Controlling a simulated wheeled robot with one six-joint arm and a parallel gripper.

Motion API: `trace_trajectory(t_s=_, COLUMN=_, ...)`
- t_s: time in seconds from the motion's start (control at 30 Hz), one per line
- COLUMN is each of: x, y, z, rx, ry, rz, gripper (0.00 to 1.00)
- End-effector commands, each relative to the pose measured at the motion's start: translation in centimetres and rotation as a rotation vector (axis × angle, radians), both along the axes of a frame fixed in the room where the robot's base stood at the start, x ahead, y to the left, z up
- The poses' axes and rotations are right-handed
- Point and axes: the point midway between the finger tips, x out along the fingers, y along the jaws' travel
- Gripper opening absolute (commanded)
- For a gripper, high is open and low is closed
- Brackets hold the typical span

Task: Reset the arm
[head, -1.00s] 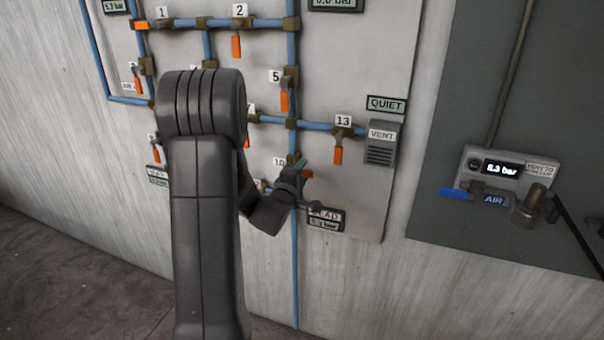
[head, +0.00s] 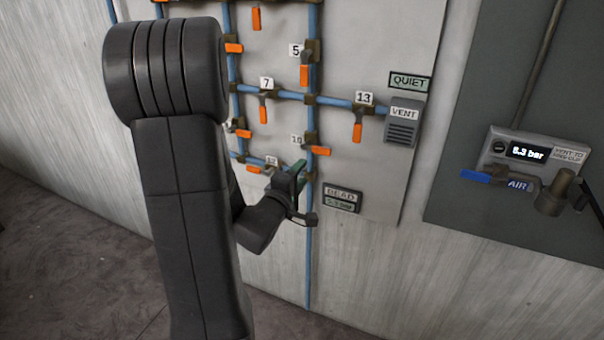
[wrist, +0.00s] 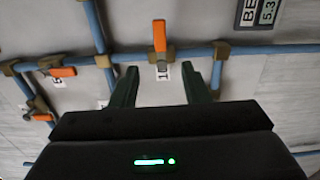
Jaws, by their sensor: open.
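An orange valve handle (wrist: 159,36) on the blue pipe lies beyond the fingertips. A small number tag (wrist: 162,71) shows between the fingers, too blurred to read surely. My arm hides the left part of the panel in the head view.
Several orange-handled valves sit on blue pipes, among them valve 13 (head: 357,131) and valve 10 (head: 319,151). A grey VENT box (head: 402,122) is to the right. The floor (head: 70,280) at left is clear.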

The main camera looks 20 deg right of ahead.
Motion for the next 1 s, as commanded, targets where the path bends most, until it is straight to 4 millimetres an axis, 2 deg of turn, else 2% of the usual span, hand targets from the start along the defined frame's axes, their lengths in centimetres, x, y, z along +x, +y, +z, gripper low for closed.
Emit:
trace_trajectory(t_s=0.23, x=0.1, y=-0.1, z=0.0, rx=0.000, ry=0.000, rz=0.000, gripper=0.42)
trace_trajectory(t_s=0.37, x=0.8, y=-1.0, z=0.1, rx=0.001, ry=-0.001, rz=-0.002, gripper=0.42)
trace_trajectory(t_s=0.8, x=6.1, y=-7.3, z=0.1, rx=0.001, ry=-0.001, rz=-0.003, gripper=0.42)
trace_trajectory(t_s=1.0, x=8.1, y=-9.5, z=0.1, rx=0.001, ry=0.000, rz=-0.002, gripper=0.42)
